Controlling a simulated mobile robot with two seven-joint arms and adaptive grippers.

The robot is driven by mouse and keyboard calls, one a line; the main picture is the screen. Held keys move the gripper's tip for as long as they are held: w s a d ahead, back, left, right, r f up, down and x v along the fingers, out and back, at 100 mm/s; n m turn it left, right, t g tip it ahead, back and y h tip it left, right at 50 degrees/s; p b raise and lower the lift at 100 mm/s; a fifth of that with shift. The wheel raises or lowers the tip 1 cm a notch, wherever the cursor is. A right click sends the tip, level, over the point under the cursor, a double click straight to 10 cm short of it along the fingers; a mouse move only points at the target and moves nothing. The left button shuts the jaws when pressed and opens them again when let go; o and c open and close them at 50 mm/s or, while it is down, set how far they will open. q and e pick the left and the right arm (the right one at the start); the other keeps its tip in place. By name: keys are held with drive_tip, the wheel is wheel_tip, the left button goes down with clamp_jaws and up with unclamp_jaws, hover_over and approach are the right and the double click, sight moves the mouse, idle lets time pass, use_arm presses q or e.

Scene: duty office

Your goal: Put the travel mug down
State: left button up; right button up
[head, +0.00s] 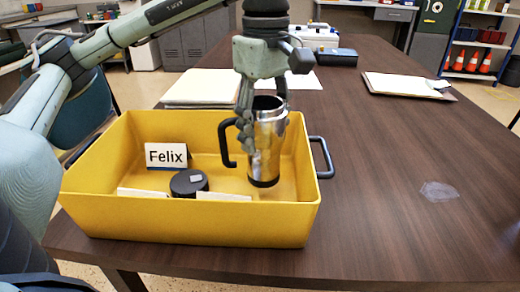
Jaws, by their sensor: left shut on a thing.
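The travel mug (268,150) is silver with a black base and a black handle on its left side. It is upright, within the outline of the yellow bin (190,222) at its right part. My left gripper (263,125) points down and is shut on the mug's upper body. I cannot tell whether the mug's base touches the bin floor. Inside the bin stand a white card reading "Felix" (167,156) and a round black object (188,183). Two more white cards show partly behind the front wall. My right gripper is not in view.
The bin stands on a dark wooden table (390,180) with a blue-grey handle (322,158) at its right. A clear flat piece (439,191) lies on the right. A clipboard (408,86), papers (202,87) and a dark case (337,57) lie farther back. The table's right middle is mostly clear.

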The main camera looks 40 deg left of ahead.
sight(265, 148)
use_arm(q)
drive_tip(key=shift+f, duration=1.9)
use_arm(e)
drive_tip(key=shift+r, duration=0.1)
use_arm(q)
drive_tip(key=shift+f, duration=0.1)
drive_tip(key=shift+w+f, duration=0.1)
drive_tip(key=o, duration=1.4)
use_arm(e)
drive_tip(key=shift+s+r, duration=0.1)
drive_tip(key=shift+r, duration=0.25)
